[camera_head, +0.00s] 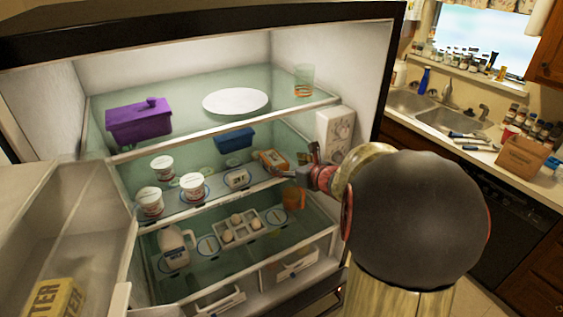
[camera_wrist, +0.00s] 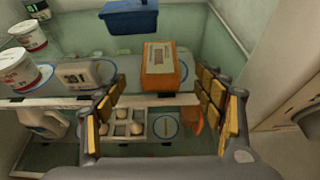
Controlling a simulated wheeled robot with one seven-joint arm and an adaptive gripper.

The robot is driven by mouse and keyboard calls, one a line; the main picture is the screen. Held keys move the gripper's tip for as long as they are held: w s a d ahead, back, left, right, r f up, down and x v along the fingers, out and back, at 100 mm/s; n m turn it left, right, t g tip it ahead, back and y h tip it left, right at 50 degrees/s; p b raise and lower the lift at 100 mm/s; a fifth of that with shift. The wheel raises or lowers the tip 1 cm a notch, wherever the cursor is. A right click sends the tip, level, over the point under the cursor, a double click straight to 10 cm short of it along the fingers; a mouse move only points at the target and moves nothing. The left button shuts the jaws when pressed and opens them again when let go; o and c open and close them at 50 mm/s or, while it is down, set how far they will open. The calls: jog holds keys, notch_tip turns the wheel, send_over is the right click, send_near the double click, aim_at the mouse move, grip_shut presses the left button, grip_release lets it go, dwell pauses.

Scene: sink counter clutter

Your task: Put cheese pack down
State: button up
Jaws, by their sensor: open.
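The cheese pack, an orange box with a pale printed top (camera_wrist: 160,65), sits on the middle glass shelf of the open fridge. In the head view the pack (camera_head: 273,160) is just left of my gripper (camera_head: 300,172). In the wrist view my gripper (camera_wrist: 160,88) is open, with its yellow-padded fingers spread to either side and nearer the camera than the pack. The pack shows between the fingers, with a visible gap from both. Nothing is held. In the head view my arm hides part of the fridge's right side.
White tubs (camera_head: 193,186) and a small white carton (camera_head: 236,178) stand left on the same shelf. A blue container (camera_head: 235,139) is behind the pack. An egg tray (camera_head: 262,222) and a white jug (camera_head: 176,245) are on the shelf below.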

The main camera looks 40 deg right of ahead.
jog(key=s+a+r+n+g+y, duration=0.1)
jog(key=s+a+n+y, duration=0.1)
jog(key=a+n, duration=0.65)
jog(key=s+a+r+n+g+y, duration=0.25)
jog(key=a+n, duration=0.25)
jog(key=a, duration=0.7)
jog(key=s+a+n+y, duration=0.1)
jog(key=a+n+y, duration=0.2)
jog(key=a+n, duration=0.5)
jog(key=s+a+n+g+h, duration=0.2)
jog(key=s+a+n, duration=0.1)
jog(key=s+n, duration=0.4)
jog(key=s+a+n+g+h, duration=0.2)
jog(key=s+a+n, duration=0.2)
jog(key=s+n, duration=0.4)
jog(key=shift+s+a+f+n, duration=0.15)
jog(key=shift+s+n, duration=0.15)
jog(key=shift+n, duration=0.75)
jog(key=shift+f+h, duration=0.1)
jog(key=shift+h, duration=0.15)
